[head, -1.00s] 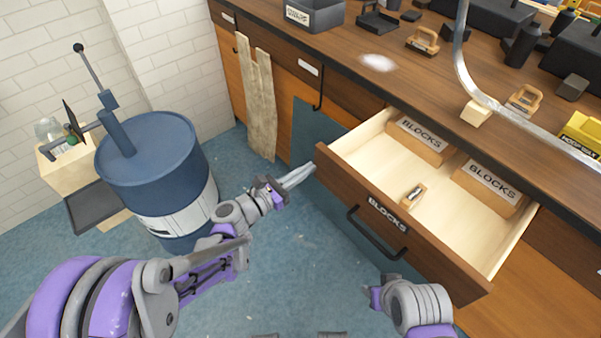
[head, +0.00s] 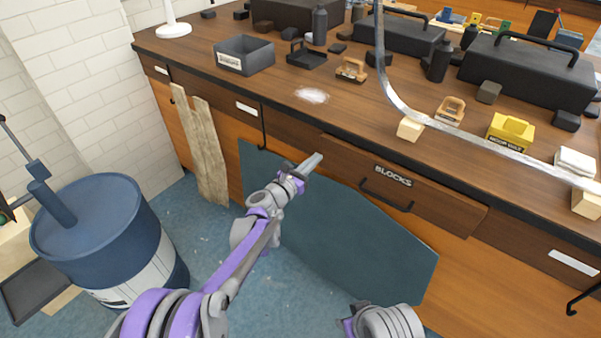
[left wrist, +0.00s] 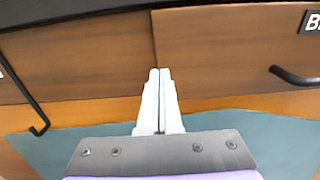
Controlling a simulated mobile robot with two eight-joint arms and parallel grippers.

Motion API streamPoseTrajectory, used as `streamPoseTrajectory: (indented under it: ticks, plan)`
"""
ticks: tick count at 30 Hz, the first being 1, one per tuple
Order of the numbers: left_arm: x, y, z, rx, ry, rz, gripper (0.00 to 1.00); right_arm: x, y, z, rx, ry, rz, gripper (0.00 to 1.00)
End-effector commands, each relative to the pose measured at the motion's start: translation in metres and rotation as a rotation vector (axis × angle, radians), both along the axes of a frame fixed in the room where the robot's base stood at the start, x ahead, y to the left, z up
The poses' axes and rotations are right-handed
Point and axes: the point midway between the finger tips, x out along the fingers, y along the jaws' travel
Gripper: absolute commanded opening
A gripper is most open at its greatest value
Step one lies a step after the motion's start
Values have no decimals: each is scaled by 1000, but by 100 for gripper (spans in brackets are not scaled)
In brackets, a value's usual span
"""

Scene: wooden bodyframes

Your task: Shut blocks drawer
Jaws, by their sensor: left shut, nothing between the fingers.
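The blocks drawer (head: 440,208) is in the bench front in the head view. Its brown front carries a BLOCKS label (head: 393,175) and a black bar handle (head: 386,195). My left gripper (head: 313,161) is shut and empty at the drawer's left edge. In the left wrist view its fingertips (left wrist: 159,72) point at the seam beside the drawer front (left wrist: 230,55); I cannot tell whether they touch. My right gripper (head: 350,322) shows only in part at the bottom, low in front of the bench.
A blue-green panel (head: 330,226) leans below the drawer. A blue barrel (head: 95,235) stands at the left, and wooden planks (head: 203,150) lean on the bench. A curved metal strip (head: 400,105) crosses the bench top among boxes and tools.

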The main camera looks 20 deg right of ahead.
Motion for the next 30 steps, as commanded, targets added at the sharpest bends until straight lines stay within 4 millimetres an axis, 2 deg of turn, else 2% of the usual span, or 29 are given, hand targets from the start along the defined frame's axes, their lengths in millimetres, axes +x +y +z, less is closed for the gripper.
streamPoseTrajectory:
  ticks: [4, 11, 24, 30]
  plan:
    - [11, -15, 0, 0, 0, -1, 0, 0, 0, 0, 0, 0, 0, 45]
    - [19, -24, 1, 0, 0, 0, 0, 0, 0, -1, 0, 0, 0, 45]
    - [20, -26, 2, -5, 3, 1, 0, 0, 0, 0, 0, 0, 0, 45]
    - [18, -19, 2, -4, 1, 0, 0, 0, 0, -1, 0, 0, 0, 45]
